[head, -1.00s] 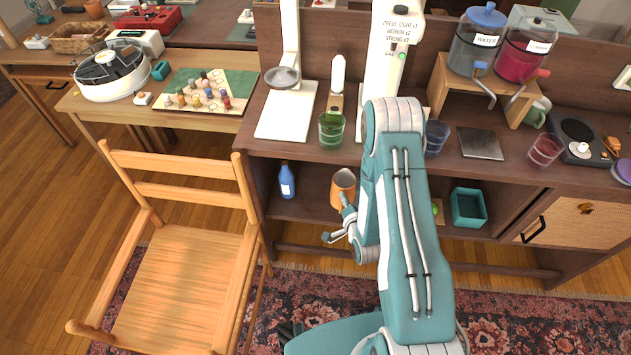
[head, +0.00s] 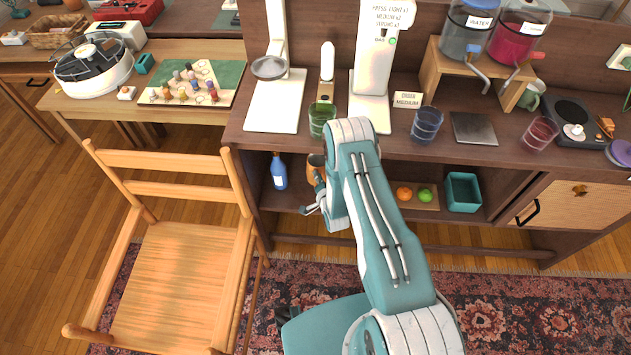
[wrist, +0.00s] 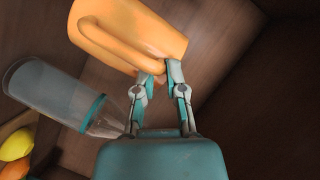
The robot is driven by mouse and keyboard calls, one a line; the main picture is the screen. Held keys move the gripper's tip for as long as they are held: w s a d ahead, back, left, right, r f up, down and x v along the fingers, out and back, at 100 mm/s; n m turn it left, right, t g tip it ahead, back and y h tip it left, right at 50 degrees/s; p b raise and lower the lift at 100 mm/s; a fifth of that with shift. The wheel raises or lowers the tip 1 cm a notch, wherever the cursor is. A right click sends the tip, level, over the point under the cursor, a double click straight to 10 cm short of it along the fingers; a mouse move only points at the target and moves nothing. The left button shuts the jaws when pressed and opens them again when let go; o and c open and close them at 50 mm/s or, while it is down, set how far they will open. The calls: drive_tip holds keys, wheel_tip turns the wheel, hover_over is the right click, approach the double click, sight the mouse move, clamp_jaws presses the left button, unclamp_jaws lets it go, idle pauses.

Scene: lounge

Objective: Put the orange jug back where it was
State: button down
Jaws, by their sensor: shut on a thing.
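The orange jug (head: 315,165) is inside the open shelf under the counter, to the right of a blue bottle (head: 279,171). The counter's edge and my arm partly cover it in the head view. In the wrist view the jug (wrist: 130,30) fills the top, tilted in the picture, with its handle towards me. My gripper (wrist: 165,78) is shut on the jug's handle. In the head view my gripper (head: 317,195) is at the front of the shelf, just below the jug. I cannot tell whether the jug's base touches the shelf.
A clear container with a teal band (wrist: 60,95) is close left of my gripper in the wrist view. A board with an orange (head: 404,193) and a green fruit (head: 425,195), and a teal bin (head: 464,192), stand further right. A wooden chair (head: 170,270) is at the left.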

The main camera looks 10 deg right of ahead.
drive_tip(key=f, duration=0.1)
drive_tip(key=w+f, duration=0.1)
drive_tip(key=f, duration=0.1)
drive_tip(key=w+f, duration=0.1)
drive_tip(key=f, duration=0.1)
drive_tip(key=shift+w+a+f, duration=0.1)
drive_tip(key=shift+a+f, duration=0.1)
drive_tip(key=shift+a, duration=0.2)
drive_tip(key=c, duration=1.1)
unclamp_jaws()
drive_tip(key=shift+a+f, duration=0.15)
drive_tip(key=o, duration=0.4)
drive_tip(key=shift+s, duration=0.2)
drive_tip(key=v, duration=1.2)
drive_tip(key=shift+w, duration=0.1)
